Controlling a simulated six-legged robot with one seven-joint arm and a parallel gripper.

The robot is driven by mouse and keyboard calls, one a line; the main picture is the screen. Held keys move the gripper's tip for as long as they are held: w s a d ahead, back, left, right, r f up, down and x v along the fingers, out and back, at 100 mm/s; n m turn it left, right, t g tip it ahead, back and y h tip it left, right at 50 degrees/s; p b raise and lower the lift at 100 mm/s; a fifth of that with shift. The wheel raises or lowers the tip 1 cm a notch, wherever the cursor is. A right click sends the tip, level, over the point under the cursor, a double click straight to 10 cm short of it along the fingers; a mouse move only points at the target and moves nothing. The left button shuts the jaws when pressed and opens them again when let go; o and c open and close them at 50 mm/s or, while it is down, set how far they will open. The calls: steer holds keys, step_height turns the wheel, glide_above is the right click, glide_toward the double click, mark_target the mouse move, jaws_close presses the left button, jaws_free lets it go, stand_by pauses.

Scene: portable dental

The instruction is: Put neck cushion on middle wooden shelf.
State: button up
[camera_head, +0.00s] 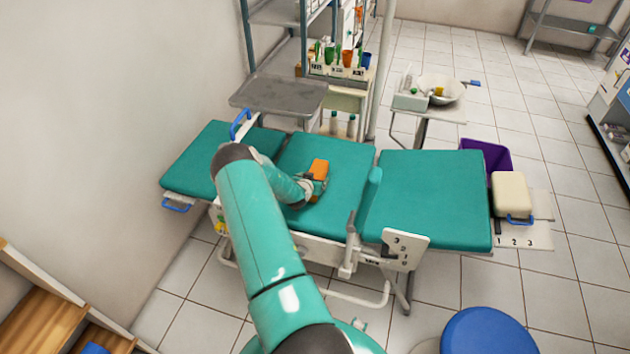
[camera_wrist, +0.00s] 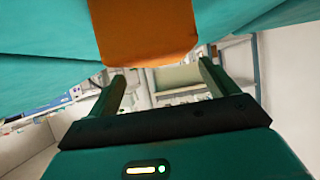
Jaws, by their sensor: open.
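An orange block-like item (camera_head: 319,168), likely the neck cushion, lies on the teal middle section of the treatment couch. In the wrist view the orange item (camera_wrist: 145,35) is at the top centre, just ahead of my fingertips. My gripper (camera_head: 316,186) is low over the couch beside it. In the wrist view my gripper (camera_wrist: 162,72) has its two fingers spread, with nothing clearly held between them. A wooden shelf unit (camera_head: 45,318) is cut off at the lower left, so I cannot tell all its levels.
The teal couch (camera_head: 435,205) spans the middle. A cream pad (camera_head: 511,194) sits at its right end by a purple bin (camera_head: 486,152). A grey tray (camera_head: 280,95) and a basin stand (camera_head: 440,89) are behind. A blue stool (camera_head: 488,332) is at the front right. Tiled floor is open at right.

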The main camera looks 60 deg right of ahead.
mark_target(315, 176)
steer(key=x, duration=0.5)
steer(key=shift+w+a, duration=0.1)
steer(key=shift+c, duration=0.4)
steer(key=c, duration=1.1)
steer(key=shift+r, duration=0.1)
steer(key=shift+r, duration=0.65)
steer(key=a+r, duration=0.1)
steer(key=r, duration=0.1)
steer(key=s+a+r, duration=0.1)
steer(key=a+r, duration=0.1)
steer(key=r, duration=0.1)
steer(key=s+a+r, duration=0.1)
steer(key=r, duration=0.1)
steer(key=shift+s+a+r, duration=0.1)
steer(key=shift+a+r, duration=0.2)
steer(key=shift+r, duration=0.05)
steer(key=s+a+r, duration=0.1)
steer(key=a, duration=0.1)
steer(key=s+a+r, duration=0.1)
steer(key=a, duration=0.2)
steer(key=s+a+r, duration=0.1)
steer(key=s+a, duration=0.1)
steer(key=a, duration=0.1)
steer(key=shift+r, duration=0.35)
